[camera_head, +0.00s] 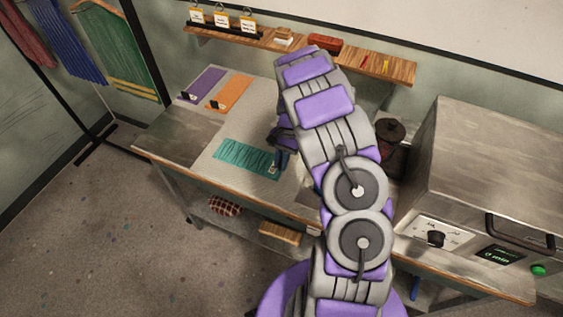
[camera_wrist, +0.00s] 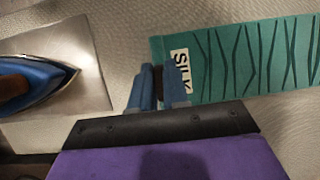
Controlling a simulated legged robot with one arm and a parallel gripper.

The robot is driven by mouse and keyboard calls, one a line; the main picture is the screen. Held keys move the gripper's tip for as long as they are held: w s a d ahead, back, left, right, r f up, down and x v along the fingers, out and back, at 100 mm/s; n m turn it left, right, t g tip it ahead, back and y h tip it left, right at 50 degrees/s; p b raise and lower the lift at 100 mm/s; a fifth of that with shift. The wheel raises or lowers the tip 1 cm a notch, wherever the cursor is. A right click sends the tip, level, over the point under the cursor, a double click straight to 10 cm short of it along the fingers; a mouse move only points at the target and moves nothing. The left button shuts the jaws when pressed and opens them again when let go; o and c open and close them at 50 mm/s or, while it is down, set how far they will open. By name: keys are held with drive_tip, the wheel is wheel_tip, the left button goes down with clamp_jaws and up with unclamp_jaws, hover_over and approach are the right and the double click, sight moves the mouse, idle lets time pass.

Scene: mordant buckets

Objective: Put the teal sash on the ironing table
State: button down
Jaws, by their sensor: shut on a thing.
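The teal sash (camera_head: 243,157) lies spread out on the pale cover of the ironing table (camera_head: 203,172). In the wrist view the sash (camera_wrist: 245,62) shows dark wavy lines and a white label reading SILK at its left end. My gripper (camera_head: 279,168) is at the right end of the sash in the head view. In the wrist view the blue fingers of my gripper (camera_wrist: 160,85) are close together at the labelled end, shut on the sash. The fingers hide the exact pinch.
A blue iron (camera_wrist: 38,82) rests on a light plate left of my fingers. Purple (camera_head: 204,84) and orange (camera_head: 230,93) cloths lie at the table's back. A dark canister (camera_head: 390,132) and a large grey machine (camera_head: 480,175) stand to the right. Garments hang at left.

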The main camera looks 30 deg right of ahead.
drive_tip(key=shift+a, duration=0.15)
drive_tip(key=c, duration=1.1)
unclamp_jaws()
drive_tip(key=shift+d+f, duration=0.15)
drive_tip(key=shift+d, duration=0.05)
